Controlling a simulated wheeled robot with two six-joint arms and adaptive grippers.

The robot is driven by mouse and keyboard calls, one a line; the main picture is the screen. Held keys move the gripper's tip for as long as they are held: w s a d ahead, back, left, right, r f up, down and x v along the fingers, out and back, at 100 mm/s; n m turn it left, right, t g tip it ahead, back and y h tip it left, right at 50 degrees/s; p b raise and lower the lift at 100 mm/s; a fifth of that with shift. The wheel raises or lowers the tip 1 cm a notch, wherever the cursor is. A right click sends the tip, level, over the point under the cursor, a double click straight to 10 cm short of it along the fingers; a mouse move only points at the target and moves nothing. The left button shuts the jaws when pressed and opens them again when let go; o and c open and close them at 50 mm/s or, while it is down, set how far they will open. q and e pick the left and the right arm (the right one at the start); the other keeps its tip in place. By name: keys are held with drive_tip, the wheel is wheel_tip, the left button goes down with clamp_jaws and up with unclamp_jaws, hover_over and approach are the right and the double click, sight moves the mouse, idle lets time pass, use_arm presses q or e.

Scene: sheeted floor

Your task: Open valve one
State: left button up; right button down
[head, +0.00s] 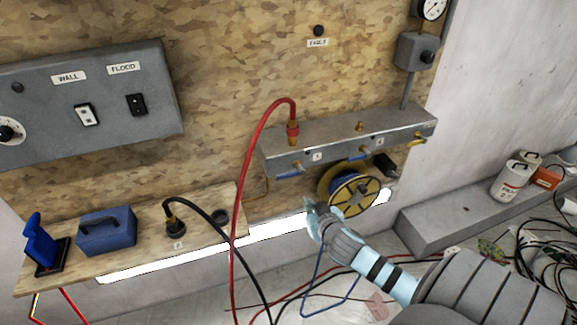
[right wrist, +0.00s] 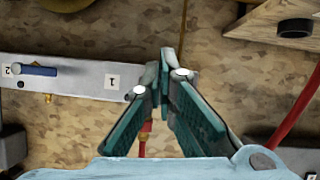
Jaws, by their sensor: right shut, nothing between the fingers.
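Valve one is at the left end of the grey manifold (head: 340,141), beside the label 1 (head: 317,157). Its blue lever (head: 288,174) lies roughly along the manifold's front face. My right gripper (head: 313,208) is below and a little right of that lever in the head view, apart from it in the picture. In the right wrist view the right gripper (right wrist: 166,62) is shut and empty, with its fingertips together by the manifold's end. The fingers hide valve one's lever there; the label 1 (right wrist: 111,81) shows beside them. My left gripper is out of view.
A second blue lever (head: 354,157) is by label 2, and a yellow lever (head: 416,139) is farther right. A red hose (head: 250,150) rises from the manifold top and hangs at its left. A reel (head: 354,194) is below. A wooden shelf (head: 150,238) is at left.

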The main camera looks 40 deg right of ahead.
wheel_tip(320, 180, up, 12)
drive_tip(key=w+a+t, duration=0.1)
drive_tip(key=a+t, duration=0.1)
drive_tip(key=shift+w+a+m+t, duration=0.2)
drive_tip(key=shift+w+m+t, duration=0.05)
drive_tip(key=shift+m+t, duration=0.05)
drive_tip(key=shift+w+f, duration=0.1)
drive_tip(key=w+d+f+b, duration=0.1)
drive_tip(key=w+d+f, duration=0.2)
drive_tip(key=w+f, duration=0.3)
drive_tip(key=w, duration=0.3)
drive_tip(key=shift+f, duration=0.2)
